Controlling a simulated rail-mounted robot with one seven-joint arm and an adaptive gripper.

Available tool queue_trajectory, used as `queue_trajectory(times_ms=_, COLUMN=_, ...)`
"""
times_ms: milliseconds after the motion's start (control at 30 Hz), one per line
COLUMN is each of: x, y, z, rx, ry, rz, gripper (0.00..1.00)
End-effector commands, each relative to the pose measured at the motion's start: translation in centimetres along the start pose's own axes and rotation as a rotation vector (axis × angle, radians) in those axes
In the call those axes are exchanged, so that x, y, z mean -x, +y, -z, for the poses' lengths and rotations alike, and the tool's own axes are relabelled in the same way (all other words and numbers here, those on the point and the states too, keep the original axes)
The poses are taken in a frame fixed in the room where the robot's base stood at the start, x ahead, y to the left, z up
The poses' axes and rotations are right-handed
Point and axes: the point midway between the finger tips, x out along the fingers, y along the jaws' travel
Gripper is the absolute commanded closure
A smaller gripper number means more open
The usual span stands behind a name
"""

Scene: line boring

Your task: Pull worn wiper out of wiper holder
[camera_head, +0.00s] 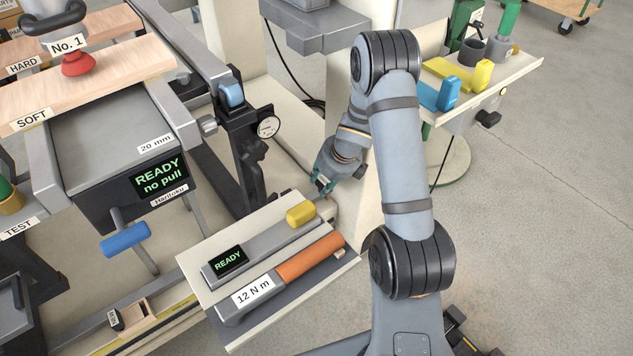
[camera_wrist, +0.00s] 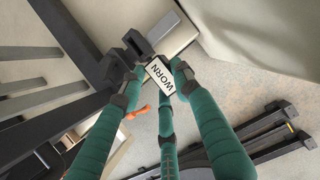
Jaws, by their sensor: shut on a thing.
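The worn wiper (camera_wrist: 160,75) shows in the wrist view as a small block with a white "WORN" label. My gripper (camera_wrist: 155,82) has its green fingers closed around it from both sides. A dark block, possibly the wiper holder (camera_wrist: 137,42), sits just above the label, close to the wiper. I cannot tell whether the wiper is still seated in it. In the head view my gripper (camera_head: 324,184) is small, low beside the pale machine column, and the wiper cannot be made out there.
A tray (camera_head: 190,262) below my gripper holds a yellow-handled tool (camera_head: 265,240) with a "READY" display and an orange-handled "12 N m" wrench (camera_head: 310,256). A dial gauge (camera_head: 267,127) stands to the left. A shelf (camera_head: 520,68) with blue and yellow items is at the right.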

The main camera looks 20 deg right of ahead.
Motion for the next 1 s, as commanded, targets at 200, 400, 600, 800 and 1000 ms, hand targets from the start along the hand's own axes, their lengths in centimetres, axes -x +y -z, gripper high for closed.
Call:
queue_trajectory(times_ms=200, x=0.0, y=0.0, z=0.0, rx=0.000, ry=0.000, rz=0.000, gripper=0.94)
queue_trajectory(times_ms=400, x=0.2, y=0.0, z=-0.1, rx=0.000, ry=0.000, rz=0.000, gripper=0.94)
queue_trajectory(times_ms=600, x=0.8, y=0.0, z=-0.3, rx=0.000, ry=0.000, rz=0.000, gripper=0.94)
queue_trajectory(times_ms=800, x=1.4, y=0.0, z=-0.6, rx=-0.001, ry=0.000, rz=0.001, gripper=0.94)
queue_trajectory(times_ms=1000, x=1.9, y=0.0, z=-0.8, rx=-0.001, ry=0.000, rz=0.001, gripper=0.94)
